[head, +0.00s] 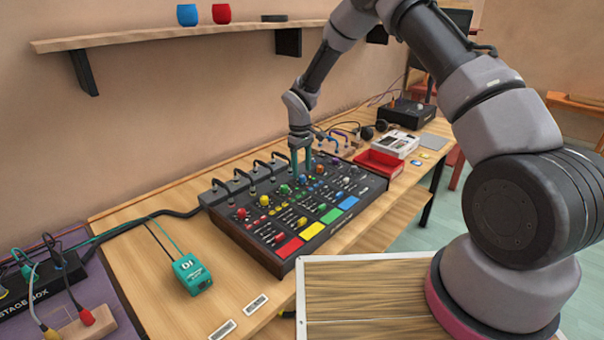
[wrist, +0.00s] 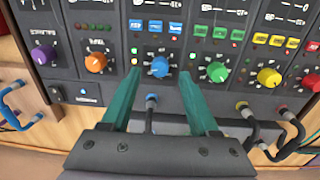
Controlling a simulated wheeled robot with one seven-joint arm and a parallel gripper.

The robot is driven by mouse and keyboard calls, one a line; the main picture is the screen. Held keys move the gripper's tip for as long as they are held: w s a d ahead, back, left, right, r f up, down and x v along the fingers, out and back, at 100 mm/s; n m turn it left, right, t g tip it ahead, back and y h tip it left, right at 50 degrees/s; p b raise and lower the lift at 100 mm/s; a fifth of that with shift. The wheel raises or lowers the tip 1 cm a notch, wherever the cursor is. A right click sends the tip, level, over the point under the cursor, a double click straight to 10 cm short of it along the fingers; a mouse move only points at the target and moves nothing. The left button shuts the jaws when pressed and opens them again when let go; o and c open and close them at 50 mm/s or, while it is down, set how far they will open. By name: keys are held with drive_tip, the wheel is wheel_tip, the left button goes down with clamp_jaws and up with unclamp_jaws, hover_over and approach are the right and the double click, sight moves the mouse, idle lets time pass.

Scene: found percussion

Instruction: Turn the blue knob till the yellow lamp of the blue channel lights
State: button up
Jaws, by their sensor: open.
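The mixing console (head: 262,241) stands on the wooden bench, with rows of coloured knobs. My gripper (head: 301,164) points down over its back part in the head view. In the wrist view the blue knob (wrist: 160,67) sits between the two green fingertips of my gripper (wrist: 161,73). The jaws are open, one finger on each side, with gaps to the knob visible. Small lamps (wrist: 134,61) stand in a column left of the blue knob; one looks green.
A green knob (wrist: 218,72) and a yellow knob (wrist: 268,77) lie to the right, an orange knob (wrist: 95,62) to the left. Cables with plugs (wrist: 151,102) rise at the console's edge. A red tray (head: 378,163) stands beyond the console.

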wheel_tip(320, 180, up, 8)
drive_tip(key=shift+s, duration=0.15)
drive_tip(key=shift+a, duration=0.1)
drive_tip(key=shift+r, duration=0.1)
wheel_tip(320, 180, up, 14)
drive_tip(key=m+t, duration=0.2)
drive_tip(key=m, duration=0.1)
hover_over(302, 176)
drive_tip(key=s+d, duration=0.4)
drive_tip(key=d, duration=0.3)
drive_tip(key=s+d+r+m, duration=0.2)
drive_tip(key=s+d+r, duration=0.4)
drive_tip(key=r, duration=0.4)
drive_tip(key=s+d+r+m+t+y, duration=0.1)
drive_tip(key=s+d+r+m, duration=0.3)
drive_tip(key=s, duration=0.7)
drive_tip(key=s+d+r+m+t+y, duration=0.1)
drive_tip(key=s+d+r+m+t, duration=0.3)
drive_tip(key=s, duration=0.7)
drive_tip(key=shift+s+d+r, duration=0.4)
drive_tip(key=shift+d+r, duration=0.15)
drive_tip(key=shift+d, duration=0.15)
